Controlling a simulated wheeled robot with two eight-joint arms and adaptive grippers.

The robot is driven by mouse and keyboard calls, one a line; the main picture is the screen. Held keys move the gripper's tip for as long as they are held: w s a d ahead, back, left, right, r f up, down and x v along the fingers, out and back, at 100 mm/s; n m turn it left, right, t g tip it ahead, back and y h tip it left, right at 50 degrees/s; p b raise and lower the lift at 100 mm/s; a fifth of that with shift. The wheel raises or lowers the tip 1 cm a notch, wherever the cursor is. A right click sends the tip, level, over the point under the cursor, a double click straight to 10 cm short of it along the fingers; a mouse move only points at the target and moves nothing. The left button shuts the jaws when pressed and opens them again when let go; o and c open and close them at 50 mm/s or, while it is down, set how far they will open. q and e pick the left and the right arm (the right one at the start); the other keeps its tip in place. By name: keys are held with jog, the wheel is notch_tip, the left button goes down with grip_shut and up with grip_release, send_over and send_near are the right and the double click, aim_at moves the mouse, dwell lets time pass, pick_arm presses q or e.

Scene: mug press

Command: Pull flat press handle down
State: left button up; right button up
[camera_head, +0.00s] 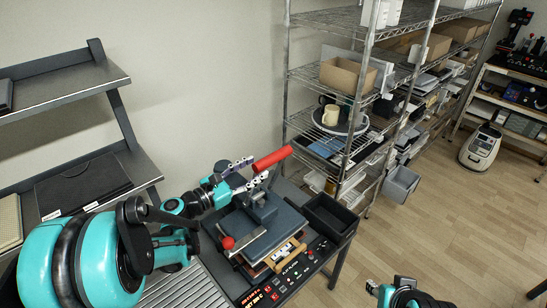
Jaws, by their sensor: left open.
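The flat press (265,238) stands on a dark table in the lower middle, with a flat dark top plate. Its handle (272,158) has a red grip and points up to the right above the press. My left gripper (252,172) reaches in from the left with its fingers apart, close to the lower left end of the red grip. I cannot tell whether it touches the handle. Part of the press is hidden behind my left arm. My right gripper (385,290) shows only partly at the bottom edge, away from the press.
A black tray (328,216) sits on the table right of the press. A control panel with buttons (290,275) is at the table's front. A wire shelf (335,80) with boxes and mugs stands behind. A grey bin (401,184) is on the floor. Open floor lies to the right.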

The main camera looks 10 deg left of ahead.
aim_at(270, 160)
pick_arm(q)
jog(key=x, duration=0.6)
jog(key=shift+w+d, duration=0.25)
grip_shut()
